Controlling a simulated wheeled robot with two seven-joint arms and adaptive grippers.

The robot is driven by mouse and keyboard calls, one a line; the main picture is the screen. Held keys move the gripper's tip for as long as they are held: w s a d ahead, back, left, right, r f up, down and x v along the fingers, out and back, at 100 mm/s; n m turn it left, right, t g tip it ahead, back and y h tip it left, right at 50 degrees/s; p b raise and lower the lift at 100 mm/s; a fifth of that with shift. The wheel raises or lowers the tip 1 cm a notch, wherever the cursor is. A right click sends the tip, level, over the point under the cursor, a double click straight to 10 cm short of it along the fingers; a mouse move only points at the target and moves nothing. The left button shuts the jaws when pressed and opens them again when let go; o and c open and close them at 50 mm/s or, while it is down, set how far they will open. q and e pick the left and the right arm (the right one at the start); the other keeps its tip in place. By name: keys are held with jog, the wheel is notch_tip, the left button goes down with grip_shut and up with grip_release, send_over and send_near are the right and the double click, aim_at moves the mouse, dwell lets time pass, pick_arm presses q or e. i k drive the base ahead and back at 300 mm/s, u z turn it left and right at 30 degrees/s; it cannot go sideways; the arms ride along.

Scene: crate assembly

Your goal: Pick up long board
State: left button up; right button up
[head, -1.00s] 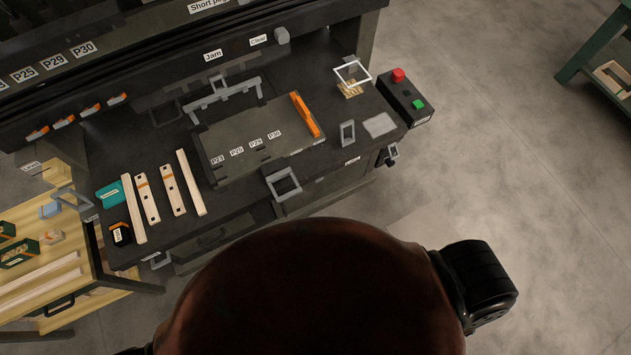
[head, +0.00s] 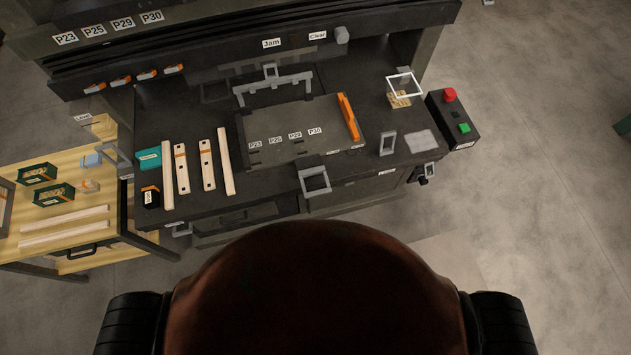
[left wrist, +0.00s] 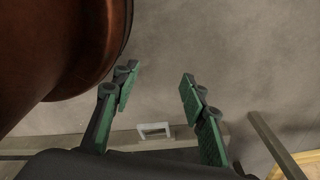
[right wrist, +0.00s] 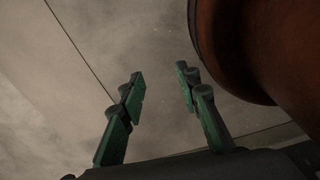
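In the head view, several pale wooden boards stand side by side on the left of the dark workbench. Two are plain strips, one at the left (head: 167,175) and one at the right (head: 225,162). Between them lie two boards with dark holes, one (head: 181,169) and another (head: 207,165). Two more long pale boards (head: 64,229) lie on the wooden side table. My left gripper (left wrist: 158,88) is open and empty above the floor in the left wrist view. My right gripper (right wrist: 160,82) is open and empty above the floor in the right wrist view. Neither gripper shows in the head view.
A grey plate fixture (head: 290,150) with an orange bar (head: 349,117) fills the middle of the workbench (head: 205,124). A control box (head: 458,125) with red and green buttons is at its right. Green boxes (head: 53,194) stand on the side table (head: 100,165).

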aim_at(101, 209)
jog(key=u, duration=3.45)
jog(key=i, duration=3.2)
jog(key=z, duration=3)
jog(key=k, duration=0.35)
jog(key=u, duration=0.05)
